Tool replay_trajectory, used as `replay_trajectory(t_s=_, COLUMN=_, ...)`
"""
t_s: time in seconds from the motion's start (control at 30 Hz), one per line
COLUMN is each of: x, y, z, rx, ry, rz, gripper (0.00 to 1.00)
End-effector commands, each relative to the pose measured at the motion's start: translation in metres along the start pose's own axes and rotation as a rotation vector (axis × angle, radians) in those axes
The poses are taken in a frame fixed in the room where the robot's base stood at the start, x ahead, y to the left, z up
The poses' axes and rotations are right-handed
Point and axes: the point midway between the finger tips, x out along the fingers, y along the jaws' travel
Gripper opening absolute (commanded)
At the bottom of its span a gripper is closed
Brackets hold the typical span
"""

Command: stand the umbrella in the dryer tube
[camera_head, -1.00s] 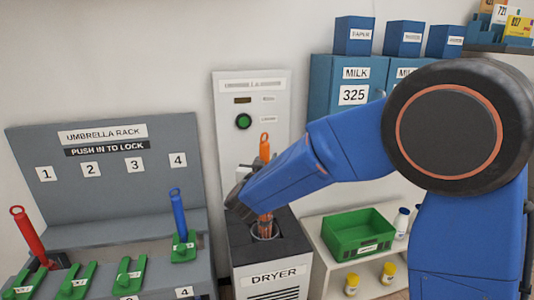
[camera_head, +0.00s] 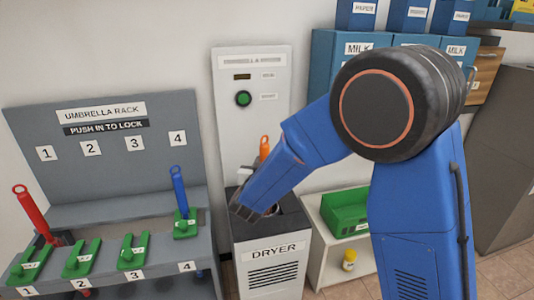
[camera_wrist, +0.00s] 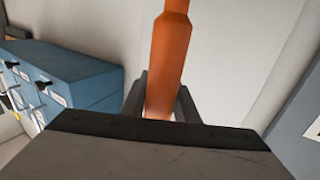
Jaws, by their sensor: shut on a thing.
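The orange umbrella (camera_head: 264,147) stands about upright over the dryer (camera_head: 268,262); its handle shows above my arm. In the wrist view the orange umbrella (camera_wrist: 170,45) runs between my gripper's fingers (camera_wrist: 161,100), which are shut on it. In the head view my gripper is mostly hidden behind my blue arm. The dryer's tube opening (camera_head: 271,209) shows only in part beside my arm. My arm hides the umbrella's lower part, so I cannot tell how deep it sits in the tube.
The umbrella rack (camera_head: 120,218) at left holds a red umbrella (camera_head: 32,212) and a blue umbrella (camera_head: 180,190). A low shelf at right bears a green crate (camera_head: 345,221) and a yellow jar (camera_head: 349,260).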

Motion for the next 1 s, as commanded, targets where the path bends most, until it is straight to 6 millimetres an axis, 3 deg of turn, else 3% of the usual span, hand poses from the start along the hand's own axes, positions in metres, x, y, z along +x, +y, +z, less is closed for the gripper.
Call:
replay_trajectory(t_s=0.4, x=0.000, y=0.000, z=0.032, rx=-0.001, ry=0.000, rz=0.000, gripper=0.00)
replay_trajectory(t_s=0.87, x=0.000, y=0.000, z=0.037, rx=0.001, ry=0.000, rz=0.000, gripper=0.00)
replay_trajectory(t_s=0.9, x=0.000, y=0.000, z=0.037, rx=0.001, ry=0.000, rz=0.000, gripper=0.32)
replay_trajectory(t_s=1.0, x=0.000, y=0.000, z=0.037, rx=0.001, ry=0.000, rz=0.000, gripper=0.49)
